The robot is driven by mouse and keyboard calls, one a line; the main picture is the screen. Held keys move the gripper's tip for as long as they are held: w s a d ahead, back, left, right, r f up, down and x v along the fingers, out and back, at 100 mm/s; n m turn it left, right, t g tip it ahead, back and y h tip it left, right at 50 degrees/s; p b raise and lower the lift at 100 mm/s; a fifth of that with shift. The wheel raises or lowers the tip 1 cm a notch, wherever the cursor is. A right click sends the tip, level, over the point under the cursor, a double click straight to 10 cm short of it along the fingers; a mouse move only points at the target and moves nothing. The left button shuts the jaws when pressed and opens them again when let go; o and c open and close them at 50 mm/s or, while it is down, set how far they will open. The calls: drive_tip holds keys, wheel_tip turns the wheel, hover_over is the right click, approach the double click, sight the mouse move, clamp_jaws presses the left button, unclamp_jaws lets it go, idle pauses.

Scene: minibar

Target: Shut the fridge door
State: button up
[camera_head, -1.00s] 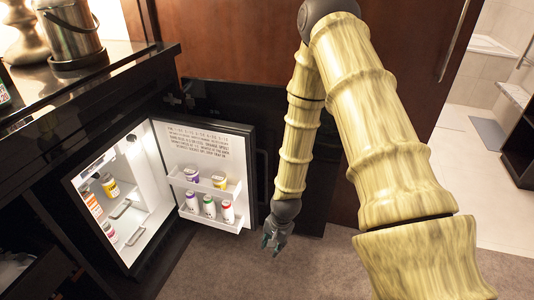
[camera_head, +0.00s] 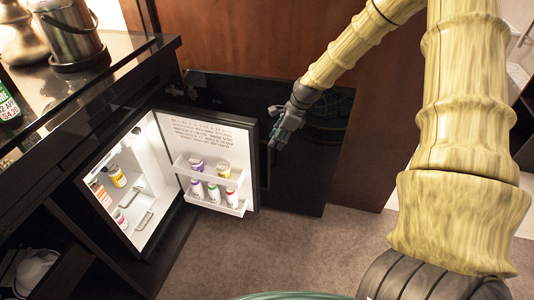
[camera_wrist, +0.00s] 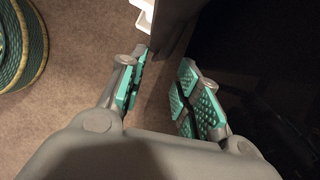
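The fridge door (camera_head: 238,143) stands wide open, its white inner side with printed text and bottle shelves facing my head camera. The lit fridge (camera_head: 145,225) is open to its left. My gripper (camera_head: 275,140) is at the free right edge of the door, near its upper part. In the wrist view, my gripper (camera_wrist: 160,90) has its two teal-padded fingers apart. The grey door edge (camera_wrist: 172,35) reaches toward the gap between the fingers, with a white shelf at its left. I cannot tell whether the fingers touch the door.
Bottles and jars sit on the door shelves (camera_head: 238,207) and inside the fridge. A black counter (camera_head: 110,90) with a metal bucket (camera_head: 72,38) is above. A dark panel (camera_head: 315,165) lies behind my gripper. Carpet (camera_head: 290,250) in front is clear.

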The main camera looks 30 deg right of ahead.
drive_tip(key=b+x, duration=0.1)
drive_tip(key=x, duration=0.7)
drive_tip(key=shift+d+f+b, duration=0.2)
drive_tip(key=shift+f+b, duration=0.2)
drive_tip(key=shift+f, duration=0.15)
drive_tip(key=shift+s, duration=0.1)
